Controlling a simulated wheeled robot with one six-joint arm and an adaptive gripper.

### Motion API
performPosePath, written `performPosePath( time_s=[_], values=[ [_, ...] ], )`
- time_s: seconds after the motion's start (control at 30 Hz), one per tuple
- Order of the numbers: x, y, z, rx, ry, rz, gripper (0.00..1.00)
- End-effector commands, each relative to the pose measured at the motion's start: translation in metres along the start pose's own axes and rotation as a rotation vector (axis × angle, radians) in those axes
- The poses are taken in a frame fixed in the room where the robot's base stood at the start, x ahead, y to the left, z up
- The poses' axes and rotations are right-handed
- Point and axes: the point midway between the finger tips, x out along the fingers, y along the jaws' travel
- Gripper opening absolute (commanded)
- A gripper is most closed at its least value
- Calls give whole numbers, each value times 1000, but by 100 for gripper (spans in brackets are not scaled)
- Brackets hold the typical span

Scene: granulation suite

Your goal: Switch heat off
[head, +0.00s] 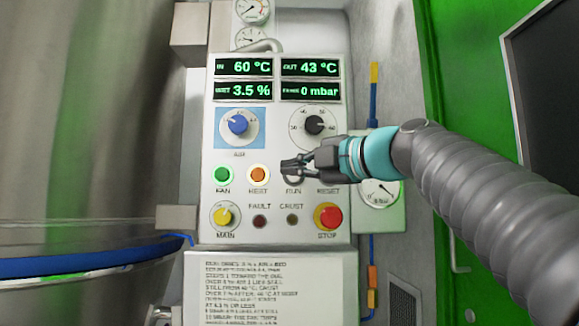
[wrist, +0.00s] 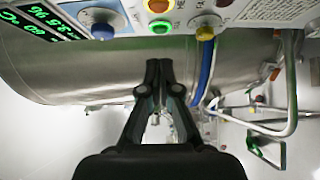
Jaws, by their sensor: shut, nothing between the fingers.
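The HEAT button (head: 258,175) glows orange on the control panel, between the green FAN button (head: 222,175) and my gripper. In the wrist view the HEAT button (wrist: 158,5) is at the top edge, beyond the lit FAN button (wrist: 160,28). My gripper (head: 284,168) is shut and empty. Its fingertips point left and sit just right of the HEAT button in the head view, overlapping the RUN position. In the wrist view the fingertips (wrist: 160,68) are together, below the FAN button in the picture. The gripper hides most of the RUN button.
The panel carries a blue AIR knob (head: 238,124), a black knob (head: 314,125), a yellow MAIN knob (head: 223,216) and a red STOP button (head: 327,216). Displays above read 60 °C, 43 °C, 3.5 % and 0 mbar. A large steel vessel (head: 90,120) stands left.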

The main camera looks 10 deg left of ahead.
Motion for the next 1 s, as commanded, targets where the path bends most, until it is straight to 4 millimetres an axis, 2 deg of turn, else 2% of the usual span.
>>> performPosePath(
  time_s=[0.3,0.47,0.7,1.0],
  values=[
    [60,3,-2,1,5,-2,0],
    [87,3,2,1,0,-2,0],
    [106,2,23,0,-1,-1,0],
    [110,0,28,-1,0,0,0]
  ],
)
